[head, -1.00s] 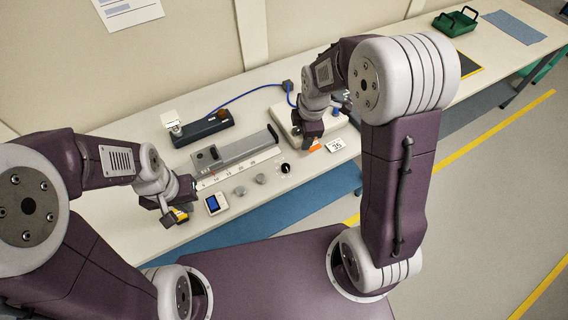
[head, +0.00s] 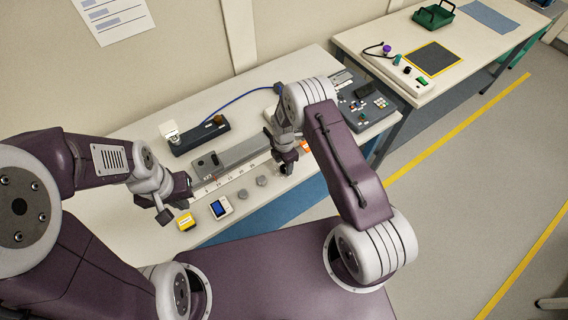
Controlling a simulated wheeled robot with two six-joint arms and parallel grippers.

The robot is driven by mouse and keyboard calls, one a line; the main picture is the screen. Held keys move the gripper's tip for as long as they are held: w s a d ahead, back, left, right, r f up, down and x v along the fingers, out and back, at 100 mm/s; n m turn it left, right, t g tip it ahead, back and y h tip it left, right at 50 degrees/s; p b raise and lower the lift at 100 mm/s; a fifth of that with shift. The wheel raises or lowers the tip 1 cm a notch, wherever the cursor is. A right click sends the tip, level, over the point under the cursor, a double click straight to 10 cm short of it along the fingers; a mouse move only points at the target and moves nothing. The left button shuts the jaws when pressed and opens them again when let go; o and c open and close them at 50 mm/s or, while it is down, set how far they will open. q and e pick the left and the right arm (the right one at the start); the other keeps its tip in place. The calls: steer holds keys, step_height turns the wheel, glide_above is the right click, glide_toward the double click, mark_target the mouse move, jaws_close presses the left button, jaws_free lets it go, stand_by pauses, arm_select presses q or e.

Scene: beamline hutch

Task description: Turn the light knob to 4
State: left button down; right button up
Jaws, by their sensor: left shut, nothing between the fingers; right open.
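I cannot tell for certain which control is the light knob. A white box (head: 421,92) on the right-hand table carries a purple knob (head: 387,49), a green knob (head: 396,60) and dark knobs; any markings are too small to read. A dark panel with small coloured buttons (head: 367,110) stands at the right end of the near bench, beyond my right arm. My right gripper (head: 287,168) is open, pointing down over the bench near the orange tag (head: 305,146). My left gripper (head: 174,211) is shut and empty, beside the yellow block (head: 187,221). My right arm hides another white box.
A grey rail device (head: 235,156), a black device (head: 200,136), a small screen meter (head: 221,207) and two grey round pieces, left (head: 243,194) and right (head: 262,181), occupy the near bench (head: 130,225). A green tray (head: 435,16) is far right. A gap separates the tables.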

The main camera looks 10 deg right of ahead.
steer(key=shift+d+f, duration=0.15)
steer(key=shift+f, duration=0.4)
steer(key=c, duration=0.3)
jaws_close()
